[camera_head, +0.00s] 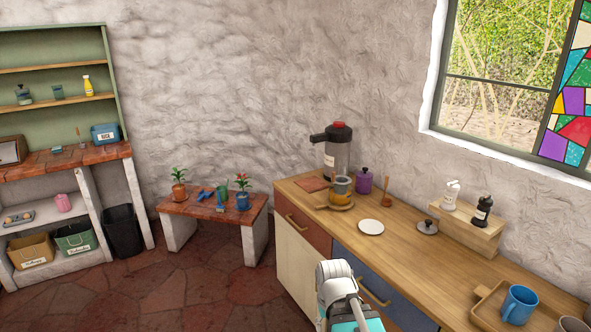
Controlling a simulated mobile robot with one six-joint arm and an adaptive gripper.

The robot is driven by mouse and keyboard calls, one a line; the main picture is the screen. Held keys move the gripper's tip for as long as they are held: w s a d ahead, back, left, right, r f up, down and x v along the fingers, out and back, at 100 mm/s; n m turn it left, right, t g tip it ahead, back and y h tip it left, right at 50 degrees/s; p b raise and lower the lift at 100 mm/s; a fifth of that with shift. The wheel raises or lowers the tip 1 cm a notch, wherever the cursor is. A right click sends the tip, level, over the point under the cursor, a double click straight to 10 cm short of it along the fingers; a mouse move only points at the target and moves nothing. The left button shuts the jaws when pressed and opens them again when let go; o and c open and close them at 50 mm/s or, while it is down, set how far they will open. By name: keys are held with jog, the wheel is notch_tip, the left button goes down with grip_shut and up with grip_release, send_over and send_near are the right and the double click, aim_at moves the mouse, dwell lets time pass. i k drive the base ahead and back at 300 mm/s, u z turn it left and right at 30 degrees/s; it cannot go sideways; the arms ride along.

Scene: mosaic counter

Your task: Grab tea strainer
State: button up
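I cannot pick out the tea strainer for certain at this size. A small grey and yellow cup-like thing (341,187) stands on a round wooden board (335,205) on the wooden counter (400,245), below the dispenser. A grey round lid-like thing with a dark knob (428,227) lies farther right on the counter. Part of my white and teal arm shows at the bottom centre, in front of the counter's drawers. My gripper's fingers are not in view.
A dispenser with a red top (337,148), a purple jar (364,181) and a white plate (371,227) are on the counter. Two bottles stand on a wooden riser (468,227). A blue mug (518,304) sits in a tray at the lower right.

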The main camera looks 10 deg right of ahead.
aim_at(340, 180)
jog(key=u, duration=0.1)
jog(key=i, duration=0.85)
jog(key=u, duration=0.05)
